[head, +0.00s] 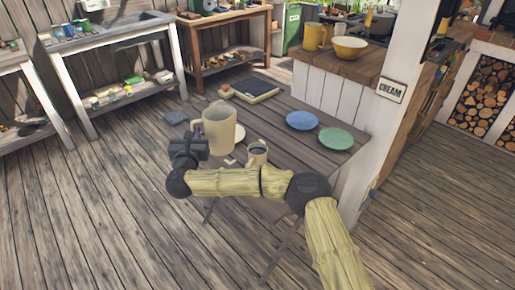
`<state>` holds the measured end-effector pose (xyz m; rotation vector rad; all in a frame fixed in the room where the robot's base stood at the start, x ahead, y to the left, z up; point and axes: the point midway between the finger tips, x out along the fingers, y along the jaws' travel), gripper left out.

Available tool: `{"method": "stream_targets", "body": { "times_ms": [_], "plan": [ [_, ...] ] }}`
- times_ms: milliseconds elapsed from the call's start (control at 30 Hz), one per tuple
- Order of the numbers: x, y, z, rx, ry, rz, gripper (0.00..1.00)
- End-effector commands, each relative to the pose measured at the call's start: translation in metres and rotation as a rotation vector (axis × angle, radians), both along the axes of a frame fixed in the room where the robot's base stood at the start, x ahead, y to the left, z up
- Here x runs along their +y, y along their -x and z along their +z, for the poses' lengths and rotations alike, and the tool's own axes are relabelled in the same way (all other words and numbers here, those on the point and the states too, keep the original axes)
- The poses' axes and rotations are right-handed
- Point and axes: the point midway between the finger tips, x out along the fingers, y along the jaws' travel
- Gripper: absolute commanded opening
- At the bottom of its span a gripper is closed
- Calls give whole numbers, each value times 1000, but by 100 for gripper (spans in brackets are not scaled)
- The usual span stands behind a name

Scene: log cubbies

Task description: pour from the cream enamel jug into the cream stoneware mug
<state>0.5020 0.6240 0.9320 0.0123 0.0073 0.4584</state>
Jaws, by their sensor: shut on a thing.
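The cream enamel jug (219,130) is near the middle of the head view, roughly upright beside the table's left part. My gripper (200,144) is dark, at the jug's left side, and shut on it; the exact finger contact is hard to make out. The cream stoneware mug (259,157) stands upright on the wooden table to the right of and nearer than the jug. Its inside looks dark, and my arm hides its lower part. I cannot tell whether the jug's base touches the table.
A blue plate (301,120) and a green plate (336,138) lie on the table's right side. A dark framed board (250,90) lies at its far end. A post with a "CREAM" sign (391,90) and a counter (338,62) stand at right. Open floor lies left.

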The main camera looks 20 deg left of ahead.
Motion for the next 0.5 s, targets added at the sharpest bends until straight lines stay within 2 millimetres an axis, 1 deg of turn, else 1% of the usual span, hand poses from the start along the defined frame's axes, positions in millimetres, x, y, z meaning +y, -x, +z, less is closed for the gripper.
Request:
{"method": "stream_targets", "body": {
  "times_ms": [33, 300, 400, 500],
  "plan": [
    [0, 0, 7, -4, -2, 0, 0],
    [0, 0, 28, -3, -3, 0, 0],
    [0, 0, 33, -3, -3, -1, 0],
    [0, 0, 34, -2, -2, -1, 0]
  ]
}}
